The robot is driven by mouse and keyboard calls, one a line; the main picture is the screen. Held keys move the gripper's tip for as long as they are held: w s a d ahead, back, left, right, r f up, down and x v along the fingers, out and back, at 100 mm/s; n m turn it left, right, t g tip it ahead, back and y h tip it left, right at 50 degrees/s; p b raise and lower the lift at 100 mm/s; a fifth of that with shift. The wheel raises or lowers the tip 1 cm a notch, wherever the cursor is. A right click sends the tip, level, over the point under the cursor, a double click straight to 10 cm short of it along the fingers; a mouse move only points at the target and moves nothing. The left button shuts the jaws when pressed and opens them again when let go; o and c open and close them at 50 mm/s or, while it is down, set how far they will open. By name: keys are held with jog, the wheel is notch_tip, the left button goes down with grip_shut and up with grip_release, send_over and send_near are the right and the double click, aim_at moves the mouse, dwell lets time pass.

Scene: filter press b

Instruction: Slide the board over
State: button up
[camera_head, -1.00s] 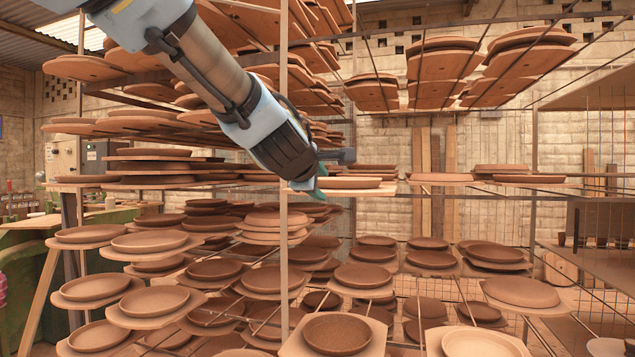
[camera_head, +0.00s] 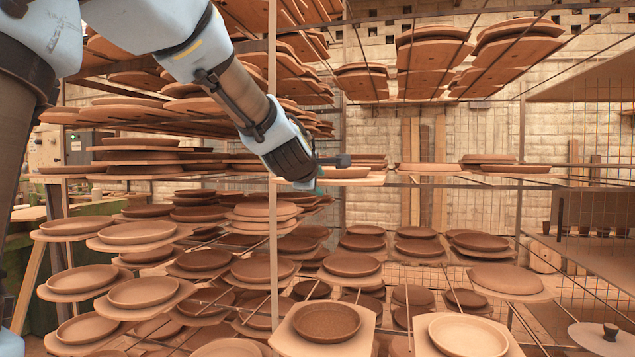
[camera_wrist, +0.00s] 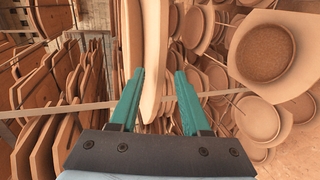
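The pale board (camera_head: 368,181) lies flat on the rack's middle level in the head view, with a round brown plate (camera_head: 343,173) on it. My gripper (camera_head: 314,184) is at the board's left end. In the wrist view the two teal fingers of my gripper (camera_wrist: 158,73) are apart. The board (camera_wrist: 153,45) shows edge-on as a pale strip running between them. A gap shows beside the right finger; whether the left finger touches the board I cannot tell. The gripper's body and arm hide the board's left end in the head view.
A thin rack post (camera_head: 272,230) stands just left of my gripper. Boards with plates (camera_head: 430,167) stand further right on the same level. Loaded boards (camera_head: 430,70) hang above, and many plates (camera_head: 326,322) sit below. Open space lies between the middle and upper levels.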

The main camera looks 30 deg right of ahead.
grip_shut()
dwell(1.2)
